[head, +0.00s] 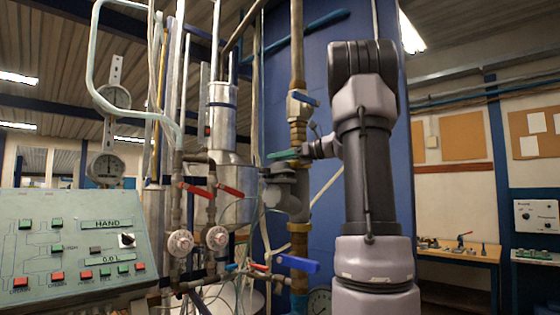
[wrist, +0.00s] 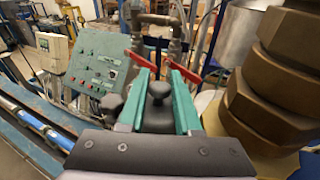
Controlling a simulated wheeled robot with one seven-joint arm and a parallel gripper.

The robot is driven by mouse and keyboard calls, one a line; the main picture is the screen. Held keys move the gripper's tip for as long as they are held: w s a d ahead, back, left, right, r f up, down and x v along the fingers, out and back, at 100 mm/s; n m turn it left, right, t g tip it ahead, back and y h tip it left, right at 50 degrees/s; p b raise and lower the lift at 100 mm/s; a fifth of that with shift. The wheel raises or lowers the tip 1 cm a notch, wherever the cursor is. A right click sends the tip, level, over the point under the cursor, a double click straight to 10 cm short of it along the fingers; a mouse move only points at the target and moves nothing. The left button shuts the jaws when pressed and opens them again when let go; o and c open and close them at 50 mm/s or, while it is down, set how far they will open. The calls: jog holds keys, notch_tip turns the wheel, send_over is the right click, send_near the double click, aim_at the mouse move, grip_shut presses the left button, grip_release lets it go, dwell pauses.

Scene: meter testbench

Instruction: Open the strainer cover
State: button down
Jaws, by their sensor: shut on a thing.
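The strainer (head: 292,203) is a grey body in the vertical brass-coloured pipe in the head view, with a round grey cover on its left side. My gripper (head: 283,155) comes in from the right, just above the strainer, with its green fingers pointing left. In the wrist view my gripper (wrist: 162,80) has its two green fingers on either side of a dark grey knob (wrist: 160,92), which appears to belong to the strainer. It is shut on this knob. Another dark knob (wrist: 111,103) shows left of the fingers. The cover face is mostly hidden in the wrist view.
A brass hex fitting (wrist: 275,90) stands close to the right of my fingers. Red-handled valves (head: 230,191) and pipes are to the left. A control panel (head: 75,245) stands at far left.

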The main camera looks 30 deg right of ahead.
jog(key=shift+w+a+r, duration=0.2)
jog(key=shift+w+r, duration=0.2)
jog(key=shift+w, duration=0.2)
jog(key=c, duration=0.6)
grip_release()
jog(key=shift+w+f, duration=0.1)
jog(key=v, duration=1.1)
jog(key=shift+a, duration=0.1)
